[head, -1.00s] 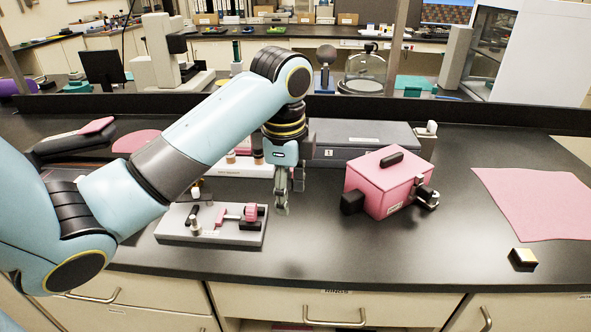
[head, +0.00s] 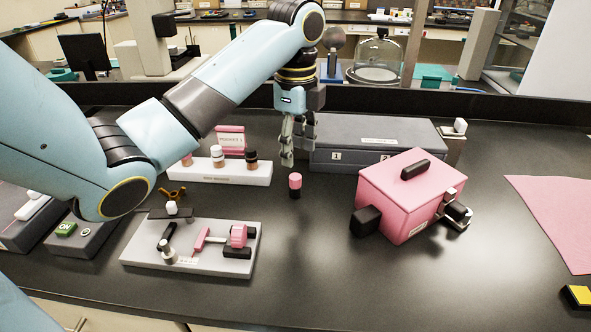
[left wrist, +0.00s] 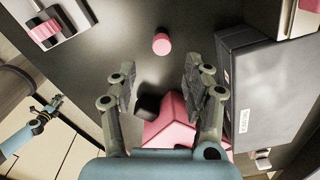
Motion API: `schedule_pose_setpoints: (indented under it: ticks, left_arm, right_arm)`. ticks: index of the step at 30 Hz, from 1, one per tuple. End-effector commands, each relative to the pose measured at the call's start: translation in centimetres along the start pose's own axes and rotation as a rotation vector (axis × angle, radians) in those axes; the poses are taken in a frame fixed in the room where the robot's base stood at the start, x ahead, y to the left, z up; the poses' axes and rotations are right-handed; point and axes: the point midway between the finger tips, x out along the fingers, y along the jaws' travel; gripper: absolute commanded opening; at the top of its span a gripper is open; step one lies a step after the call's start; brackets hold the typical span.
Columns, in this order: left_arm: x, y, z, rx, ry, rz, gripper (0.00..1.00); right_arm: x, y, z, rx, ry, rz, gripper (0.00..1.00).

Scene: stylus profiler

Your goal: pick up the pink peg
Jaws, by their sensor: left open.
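The pink peg (head: 295,183) stands upright on the black bench, with a pink top and a dark lower part, left of the pink box. In the left wrist view the peg (left wrist: 161,44) shows from above, ahead of the fingertips and roughly between their lines. My left gripper (head: 295,153) hangs pointing down just above and behind the peg in the head view. Its fingers (left wrist: 158,80) are apart with nothing between them, and they do not touch the peg.
The pink box (head: 400,195) with black knobs stands right of the peg. A grey case (head: 345,158) lies behind. A white bottle rack (head: 205,172) and a grey fixture plate (head: 150,252) are to the left. The bench front of the peg is clear.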

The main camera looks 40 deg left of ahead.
Motion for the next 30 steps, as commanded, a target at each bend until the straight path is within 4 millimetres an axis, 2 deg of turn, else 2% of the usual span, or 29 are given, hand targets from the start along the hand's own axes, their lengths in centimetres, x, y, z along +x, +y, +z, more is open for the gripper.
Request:
schedule_pose_setpoints:
  ticks: [1,8,12,18,25,30]
  left_arm:
    - [1.4,0.0,0.0,0.0,0.0,0.0,0.5]
    - [2.5,0.0,0.1,-0.001,0.0,-0.001,0.5]
    - [4.0,-0.1,0.1,-0.001,0.0,-0.001,0.5]
    - [6.7,-0.1,0.2,-0.002,0.0,0.001,0.5]
    - [7.0,-0.1,0.2,0.0,0.0,-0.001,0.5]
    - [7.0,-0.1,0.2,-0.001,-0.001,-0.001,0.29]
  right_arm:
    - [1.4,0.1,0.3,-0.001,-0.003,0.002,0.44]
    - [2.5,-0.1,-0.9,0.0,0.016,0.001,0.44]
    - [4.1,-0.7,-1.4,0.003,0.027,-0.004,0.44]
    - [3.7,-1.5,-1.3,0.007,0.024,-0.014,0.44]
    - [3.7,-1.4,-0.9,0.006,0.018,-0.012,0.44]
    - [3.7,-0.9,-0.8,0.004,0.015,-0.007,0.44]
